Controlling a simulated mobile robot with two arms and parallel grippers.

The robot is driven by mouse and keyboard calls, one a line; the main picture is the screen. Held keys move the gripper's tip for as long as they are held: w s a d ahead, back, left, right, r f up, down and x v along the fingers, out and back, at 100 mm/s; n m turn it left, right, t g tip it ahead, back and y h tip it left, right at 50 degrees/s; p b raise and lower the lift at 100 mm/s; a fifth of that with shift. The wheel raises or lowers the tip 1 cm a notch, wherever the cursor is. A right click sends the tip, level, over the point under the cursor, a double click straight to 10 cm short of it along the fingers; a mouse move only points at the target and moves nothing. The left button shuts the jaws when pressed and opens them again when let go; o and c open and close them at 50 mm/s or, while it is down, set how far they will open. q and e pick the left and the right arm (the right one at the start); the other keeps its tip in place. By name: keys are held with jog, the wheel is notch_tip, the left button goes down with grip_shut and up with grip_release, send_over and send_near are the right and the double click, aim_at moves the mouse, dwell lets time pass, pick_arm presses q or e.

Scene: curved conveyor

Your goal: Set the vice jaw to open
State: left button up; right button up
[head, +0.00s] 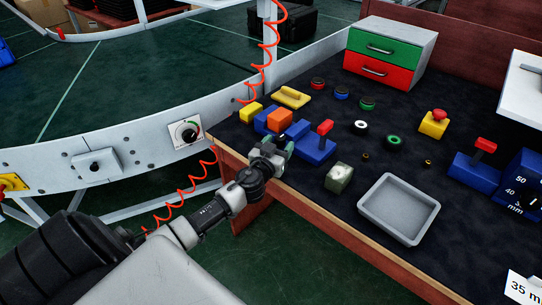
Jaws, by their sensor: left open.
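My left gripper (280,148) is open over the table's front left edge. It is just in front of the vice and left of the red lever. Contact cannot be made out. My right gripper is not in view.
A grey tray (399,238) and a pale green block (338,178) lie to the right. Several rings and a yellow box with a red button (433,124) stand beyond. A green-and-red drawer unit (388,58) stands at the back. An orange coiled cord (269,50) hangs behind.

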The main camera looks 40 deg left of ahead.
pick_arm(q)
jog(key=s+d, duration=0.1)
jog(key=s, duration=0.8)
jog(key=shift+d+b, duration=0.3)
jog(key=shift+d, duration=0.05)
